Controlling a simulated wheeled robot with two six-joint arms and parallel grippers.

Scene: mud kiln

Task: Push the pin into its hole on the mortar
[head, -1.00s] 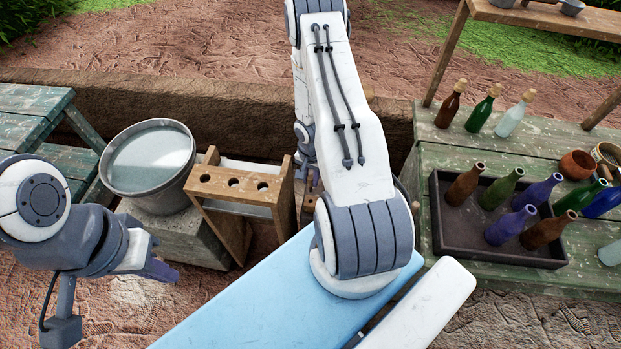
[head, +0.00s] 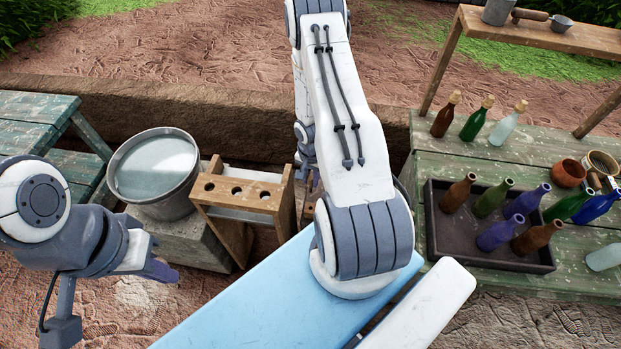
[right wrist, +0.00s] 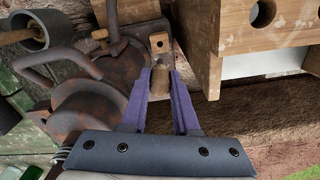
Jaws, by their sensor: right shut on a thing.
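In the right wrist view, my right gripper (right wrist: 160,82) has its purple fingers shut on a short brownish, rounded piece, which I take for the pin (right wrist: 160,88). Just beyond the fingertips is a small wooden block with a dark hole (right wrist: 158,43). It stands against a rusty metal body with handles and a round disc, perhaps the mortar (right wrist: 85,108). I cannot tell whether the pin touches the block.
A wooden rack (head: 236,196) with three holes stands left of my right arm, beside a metal bucket of water (head: 196,188). At right, a green table (head: 420,150) carries a dark tray of bottles (head: 432,225) and a raised shelf (head: 540,30).

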